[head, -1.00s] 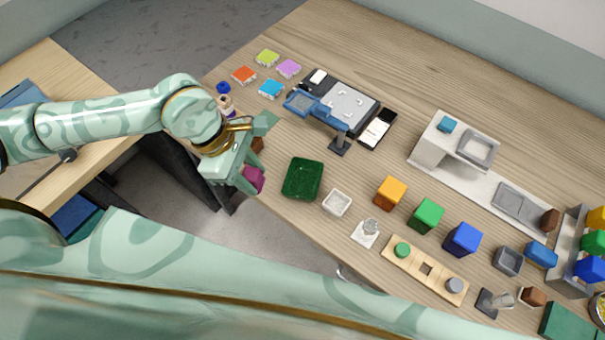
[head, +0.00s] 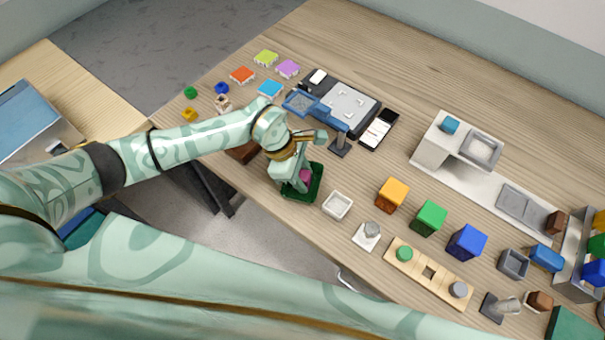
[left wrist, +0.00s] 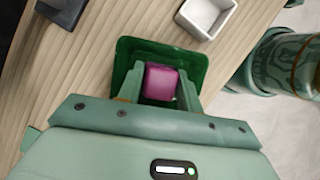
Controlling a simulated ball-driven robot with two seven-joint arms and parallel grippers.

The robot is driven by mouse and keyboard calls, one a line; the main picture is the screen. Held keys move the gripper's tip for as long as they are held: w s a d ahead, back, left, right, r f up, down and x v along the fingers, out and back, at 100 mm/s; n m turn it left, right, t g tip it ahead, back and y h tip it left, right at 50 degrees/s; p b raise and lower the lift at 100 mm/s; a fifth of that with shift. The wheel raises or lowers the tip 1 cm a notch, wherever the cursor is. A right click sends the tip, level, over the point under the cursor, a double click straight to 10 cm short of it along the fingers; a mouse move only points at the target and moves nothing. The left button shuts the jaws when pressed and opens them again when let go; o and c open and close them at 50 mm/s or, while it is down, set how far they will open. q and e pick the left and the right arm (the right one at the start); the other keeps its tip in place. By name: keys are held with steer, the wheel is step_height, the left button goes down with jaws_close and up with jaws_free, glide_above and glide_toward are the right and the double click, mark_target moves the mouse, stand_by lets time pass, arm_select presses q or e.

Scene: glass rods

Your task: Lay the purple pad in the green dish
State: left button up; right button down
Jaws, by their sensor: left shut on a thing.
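The purple pad (left wrist: 160,82) is held between the two fingers of my left gripper (left wrist: 162,88), which is shut on it. In the head view the pad (head: 305,177) shows as a small purple patch beside the left gripper (head: 299,184). The green dish (head: 316,187) is directly behind and around the gripper in the head view. In the left wrist view the green dish (left wrist: 125,53) surrounds the pad and fingertips. I cannot tell whether the pad touches the dish floor. My right gripper is not in view.
A small white dish (head: 337,205) stands close to the green dish on the right. Orange (head: 392,194), green (head: 429,217) and blue (head: 466,242) blocks stand further right. A blue tray on a stand (head: 316,110) is behind. The table's front edge runs close by.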

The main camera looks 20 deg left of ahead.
arm_select(q)
steer(key=o, duration=1)
steer(key=shift+c, duration=0.2)
steer(key=p+v, duration=0.1)
steer(key=v, duration=1.1)
steer(key=shift+r, duration=0.1)
